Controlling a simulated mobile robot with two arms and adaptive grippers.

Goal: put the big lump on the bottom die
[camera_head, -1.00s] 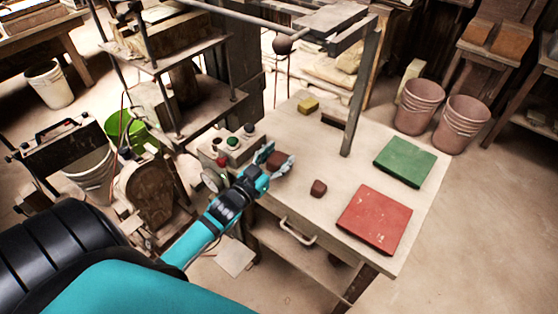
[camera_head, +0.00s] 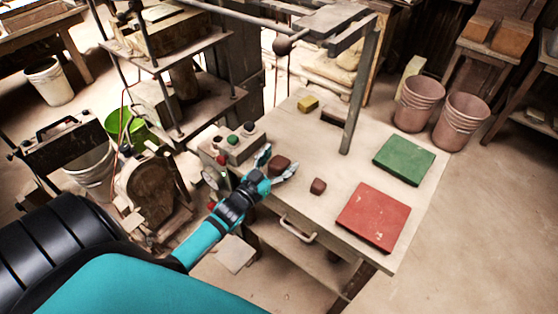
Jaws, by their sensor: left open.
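Two dark brown lumps lie on the table. The bigger lump (camera_head: 279,165) is at the table's left part, between the fingers of my left gripper (camera_head: 279,166). That gripper is open around the lump, with a finger on either side; I cannot tell whether they touch it. The smaller lump (camera_head: 318,186) lies to the right of the gripper, apart from it. The press (camera_head: 185,100) stands at the left, behind my arm. I cannot tell clearly which of its parts is the bottom die. My right gripper is not in view.
A control box (camera_head: 237,147) with coloured buttons stands just left of my gripper. A red mat (camera_head: 373,217), a green mat (camera_head: 404,159) and a yellow block (camera_head: 308,104) lie on the table (camera_head: 345,180). A metal post (camera_head: 360,90) rises at the table's back.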

